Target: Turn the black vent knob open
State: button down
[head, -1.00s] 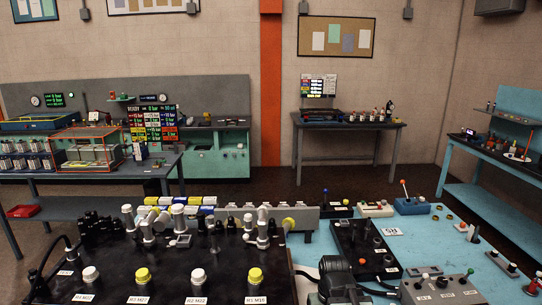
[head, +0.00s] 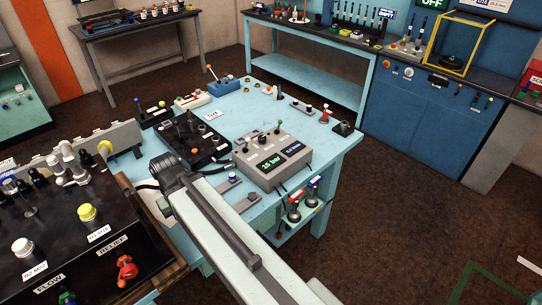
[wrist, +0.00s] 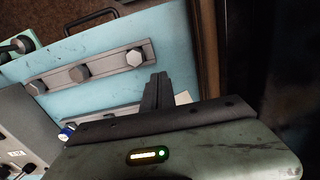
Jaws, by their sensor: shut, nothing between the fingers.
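My gripper (wrist: 157,92) shows in the wrist view with its dark fingers together and empty. In the head view my arm reaches from the bottom right toward the dark wrist; the fingertips are hidden there. A grey box (head: 270,158) with a lit "15 bar" display and small knobs stands on the light blue table (head: 225,120). I cannot tell which knob is the black vent knob. In the wrist view, a grey strip (wrist: 105,68) with metal hex heads lies beside the fingers.
A black console (head: 75,255) with white and yellow caps and an orange-red relief knob (head: 126,268) is at lower left. Open brown floor (head: 420,215) lies to the right.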

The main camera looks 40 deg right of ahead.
aim_at(262, 138)
jog(key=z, duration=1.4)
jog(key=k, duration=0.65)
jog(key=u, duration=0.3)
jog(key=i, duration=0.45)
jog(key=z, duration=0.05)
